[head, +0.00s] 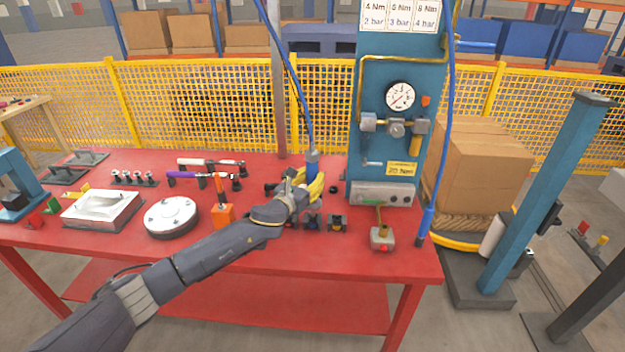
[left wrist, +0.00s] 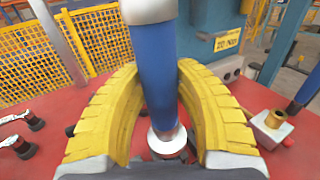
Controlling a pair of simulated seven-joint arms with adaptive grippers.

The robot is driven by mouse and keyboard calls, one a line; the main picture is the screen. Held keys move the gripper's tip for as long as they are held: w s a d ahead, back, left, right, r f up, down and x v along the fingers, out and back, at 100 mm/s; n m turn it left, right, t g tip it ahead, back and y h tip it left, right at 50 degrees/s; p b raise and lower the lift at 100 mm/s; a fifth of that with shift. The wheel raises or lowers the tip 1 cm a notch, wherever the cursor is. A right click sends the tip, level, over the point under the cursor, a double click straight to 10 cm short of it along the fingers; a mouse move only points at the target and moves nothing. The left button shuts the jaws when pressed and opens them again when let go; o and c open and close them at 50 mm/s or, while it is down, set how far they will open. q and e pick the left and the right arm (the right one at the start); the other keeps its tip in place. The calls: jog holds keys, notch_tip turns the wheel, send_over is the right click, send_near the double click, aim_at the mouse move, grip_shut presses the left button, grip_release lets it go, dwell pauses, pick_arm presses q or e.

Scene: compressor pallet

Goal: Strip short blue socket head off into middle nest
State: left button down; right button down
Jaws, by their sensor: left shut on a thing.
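My left gripper (head: 312,187) has its yellow fingers shut around a blue tool (head: 312,167) that hangs upright from a blue hose. In the left wrist view the blue tool (left wrist: 155,75) stands between the two curved yellow fingers, with a pale collar (left wrist: 167,141) at its lower end. A dark part shows just below the collar; I cannot tell whether it is a socket head. A row of small dark nests (head: 313,222) sits at the table's front, below the gripper; one at the right end (head: 337,224) is plainest. My right gripper is out of view.
A second blue tool (head: 428,222) hangs at the table's right edge. A blue panel with a gauge (head: 400,96) stands behind. A small box with a brass top (head: 382,238) is right of the nests. An orange block (head: 222,215) and round grey part (head: 171,217) lie left.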

aim_at(309, 167)
pick_arm(q)
jog(key=shift+r, duration=2.3)
jog(key=shift+r, duration=0.1)
